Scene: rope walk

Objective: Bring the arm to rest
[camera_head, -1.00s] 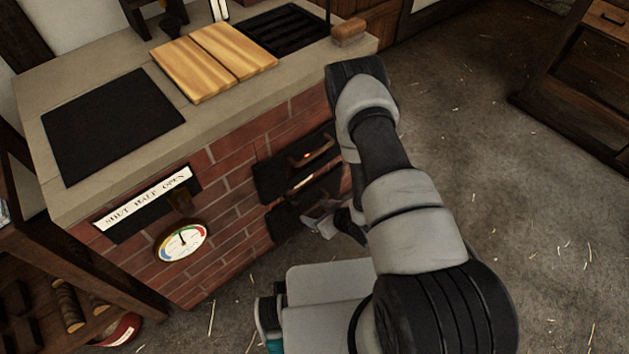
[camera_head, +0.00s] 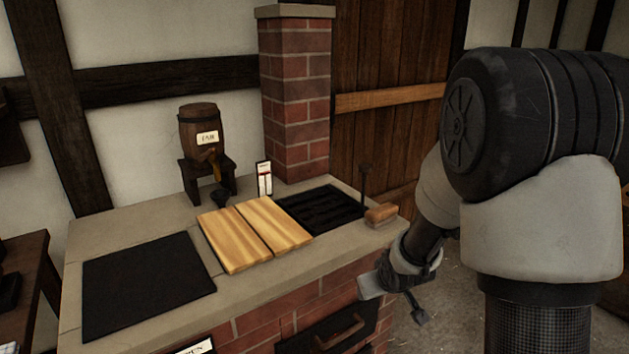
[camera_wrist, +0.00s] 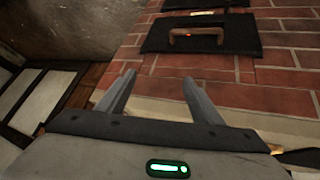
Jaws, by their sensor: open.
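My arm (camera_head: 540,220) rises at the right of the head view, folded, with its elbow high. My gripper (camera_head: 395,300) hangs low beside the right front corner of the brick stove (camera_head: 290,322), and its fingers are partly hidden or small there. In the wrist view my gripper (camera_wrist: 158,92) shows two grey fingers spread apart with nothing between them. Beyond them are the stove's brick front (camera_wrist: 275,80) and a dark stove door (camera_wrist: 200,35) with a handle. The fingers appear apart from the bricks.
On the stove top are a dark plate (camera_head: 148,285), a two-part wooden board (camera_head: 255,233), a black grate (camera_head: 322,208) and a wooden block (camera_head: 381,214). A small barrel (camera_head: 200,125) stands at the back by the brick chimney (camera_head: 295,100). Bare floor (camera_head: 455,290) lies right of the stove.

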